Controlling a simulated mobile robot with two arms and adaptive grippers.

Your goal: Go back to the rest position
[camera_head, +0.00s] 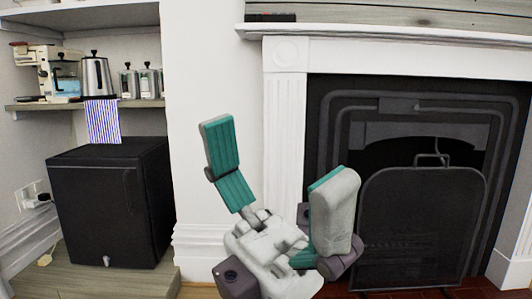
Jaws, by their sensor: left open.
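My left gripper (272,182) is in the lower middle of the head view. Its two teal-lined fingers are spread wide apart and point up, with nothing between them. It is in the air in front of a white wall and the left side of the fireplace. My right gripper is not in the view.
A white fireplace surround (284,140) with a black hearth screen (420,225) stands at the right. A black mini fridge (105,205) stands at the left on a wooden plinth. Above it, a shelf (60,104) holds a coffee machine (36,72), a kettle (97,76) and canisters (149,82).

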